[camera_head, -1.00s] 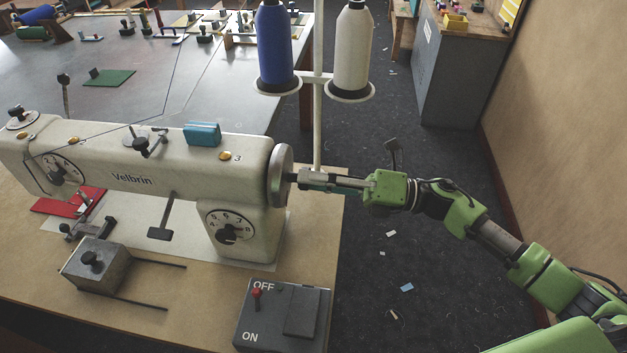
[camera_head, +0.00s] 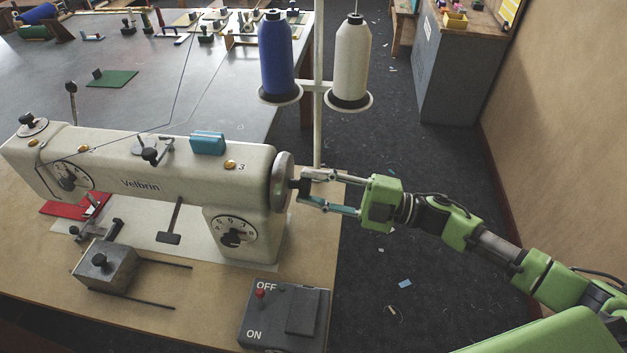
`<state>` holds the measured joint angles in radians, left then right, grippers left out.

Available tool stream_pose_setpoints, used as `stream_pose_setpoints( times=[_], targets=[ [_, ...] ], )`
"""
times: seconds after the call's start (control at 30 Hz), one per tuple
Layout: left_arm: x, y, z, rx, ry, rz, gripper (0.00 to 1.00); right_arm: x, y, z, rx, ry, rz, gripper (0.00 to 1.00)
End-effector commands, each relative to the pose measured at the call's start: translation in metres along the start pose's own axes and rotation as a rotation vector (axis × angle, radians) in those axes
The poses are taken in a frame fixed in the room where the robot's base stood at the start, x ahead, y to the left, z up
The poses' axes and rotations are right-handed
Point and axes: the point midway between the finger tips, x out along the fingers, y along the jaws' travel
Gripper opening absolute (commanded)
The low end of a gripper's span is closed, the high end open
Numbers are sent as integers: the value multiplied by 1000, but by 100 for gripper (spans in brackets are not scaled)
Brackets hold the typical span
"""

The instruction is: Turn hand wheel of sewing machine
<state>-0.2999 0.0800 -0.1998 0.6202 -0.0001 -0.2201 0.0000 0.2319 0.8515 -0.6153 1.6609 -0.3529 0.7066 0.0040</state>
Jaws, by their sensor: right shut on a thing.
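The cream sewing machine (camera_head: 135,165), marked "Velbrin", stands on the tan table. Its round grey hand wheel (camera_head: 282,183) is at the right end of the machine's arm. My right gripper (camera_head: 302,188) comes in from the right and is shut on the dark hub at the wheel's outer face. One finger is above the hub and one below, and both show clearly. The wheel's far side is hidden by the machine's body. My left gripper is not in view.
A thread stand with a blue spool (camera_head: 277,58) and a white spool (camera_head: 350,60) rises just behind the wheel. A switch box (camera_head: 262,328) with a red lever lies at the table's front.

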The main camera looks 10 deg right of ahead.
Motion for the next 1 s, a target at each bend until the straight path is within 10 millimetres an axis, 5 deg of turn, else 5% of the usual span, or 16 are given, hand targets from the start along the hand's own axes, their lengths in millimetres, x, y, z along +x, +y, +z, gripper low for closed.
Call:
stream_pose_setpoints(
  times=[0.5,1.0],
  targets=[
    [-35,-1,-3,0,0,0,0,0,3,-1,424,-52,-4,9],
    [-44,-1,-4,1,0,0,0,0,1,0,571,-69,-4,9]
  ],
)
